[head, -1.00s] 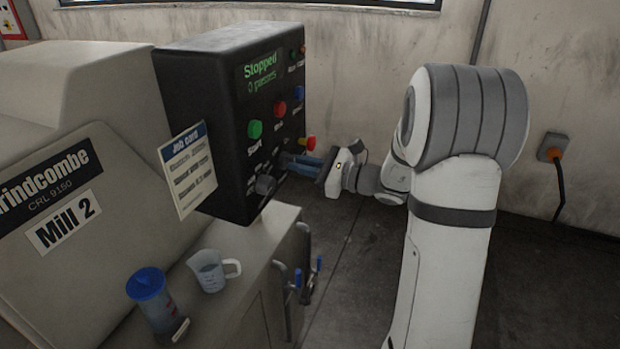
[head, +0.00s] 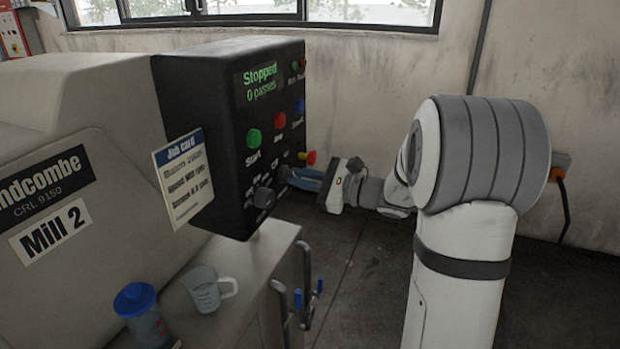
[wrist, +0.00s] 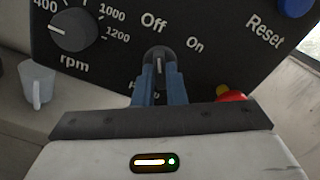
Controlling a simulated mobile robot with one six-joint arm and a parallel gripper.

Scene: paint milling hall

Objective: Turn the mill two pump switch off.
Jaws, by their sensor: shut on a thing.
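The switch (wrist: 159,62) is a dark rotary knob on the black control panel of Mill 2, below the words Off and On in the wrist view. Its pale pointer line stands nearly upright there, towards Off. My gripper (wrist: 159,82) is shut on this switch, one blue finger on each side. The label under the switch is mostly hidden by the fingers. In the head view the gripper reaches the panel (head: 200,115) from the right, and its fingers hide most of the switch. The screen (head: 260,80) reads Stopped, 0 passes.
An rpm dial (wrist: 73,30) sits left of the switch. A red emergency-type button (wrist: 230,97) is close to the right finger, and a blue Reset button (wrist: 295,6) is farther right.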

